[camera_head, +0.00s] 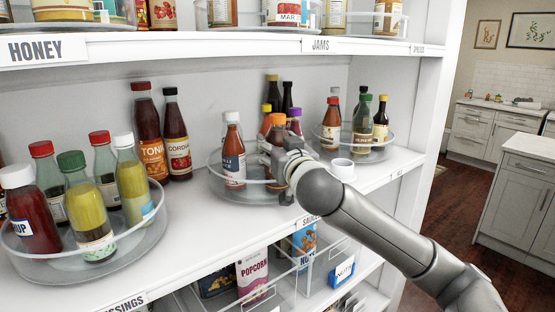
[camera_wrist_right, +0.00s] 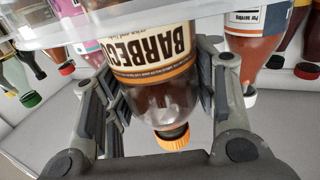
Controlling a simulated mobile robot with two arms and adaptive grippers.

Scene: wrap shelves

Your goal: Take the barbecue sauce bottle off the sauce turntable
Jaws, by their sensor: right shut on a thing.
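The barbecue sauce bottle (camera_wrist_right: 152,55), dark brown with an orange cap, appears upside down in the right wrist view, its label partly reading "BARBEC". In the head view its orange cap (camera_head: 275,119) shows above my right gripper (camera_head: 280,165), which hides most of its body. The right gripper is shut on the bottle, with a finger on each side in the wrist view (camera_wrist_right: 158,90). The bottle stands upright within the clear-rimmed sauce turntable (camera_head: 236,195); I cannot tell whether its base touches it. My left gripper is not in view.
A chili sauce bottle (camera_head: 233,160) stands left of the gripper, and several dark bottles stand behind. The shelf above is close. Free shelf shows front left (camera_head: 185,215).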

